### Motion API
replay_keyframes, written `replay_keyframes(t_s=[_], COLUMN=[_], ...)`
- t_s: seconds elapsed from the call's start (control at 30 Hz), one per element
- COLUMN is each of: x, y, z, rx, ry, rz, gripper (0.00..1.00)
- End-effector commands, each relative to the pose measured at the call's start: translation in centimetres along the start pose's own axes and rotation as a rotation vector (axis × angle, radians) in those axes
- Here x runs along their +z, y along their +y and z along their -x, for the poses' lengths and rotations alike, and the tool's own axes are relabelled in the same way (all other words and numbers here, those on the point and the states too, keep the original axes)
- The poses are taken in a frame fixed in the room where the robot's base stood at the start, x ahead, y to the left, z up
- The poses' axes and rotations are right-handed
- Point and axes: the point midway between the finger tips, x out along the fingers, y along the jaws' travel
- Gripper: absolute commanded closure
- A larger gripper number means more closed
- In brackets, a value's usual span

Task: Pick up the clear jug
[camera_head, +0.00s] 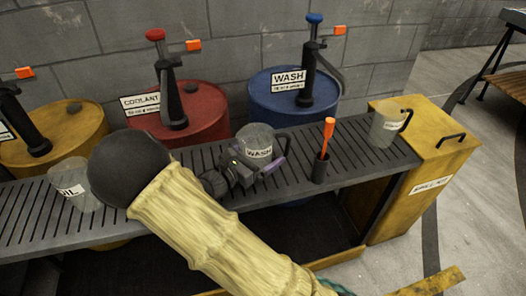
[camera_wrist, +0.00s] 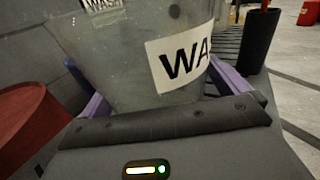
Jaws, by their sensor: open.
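A clear jug labelled WASH (camera_head: 257,137) stands on the slatted bench with its dark handle to the right. My gripper (camera_head: 252,164) is right at the jug's near side. In the wrist view the purple fingers of my gripper (camera_wrist: 163,92) lie one on each side of the jug, open. I cannot tell whether either finger touches it. Two more clear jugs stand on the bench: one at the left (camera_head: 74,188), partly behind my arm, and one at the right (camera_head: 386,128).
A dark cup holding an orange-handled tool (camera_head: 321,169) stands just right of the jug on the slatted bench (camera_head: 345,165). Yellow, red (camera_head: 205,112) and blue (camera_head: 275,100) drums with pumps stand behind. A yellow box (camera_head: 425,165) stands at the bench's right end.

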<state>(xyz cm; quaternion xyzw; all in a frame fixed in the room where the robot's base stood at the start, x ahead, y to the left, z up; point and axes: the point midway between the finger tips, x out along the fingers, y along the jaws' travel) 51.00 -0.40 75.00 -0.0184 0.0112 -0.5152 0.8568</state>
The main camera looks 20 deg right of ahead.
Motion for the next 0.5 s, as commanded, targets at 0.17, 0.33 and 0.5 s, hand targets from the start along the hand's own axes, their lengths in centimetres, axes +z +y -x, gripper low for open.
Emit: replay_keyframes(t_s=[0.17, 0.33, 0.5], x=[0.0, 0.01, 0.03], y=[0.05, 0.08, 0.07], z=[0.09, 0.14, 0.12], rx=[0.002, 0.003, 0.003], ry=[0.0, 0.0, 0.0], rz=[0.0, 0.0, 0.0], gripper=[0.26, 0.5, 0.5])
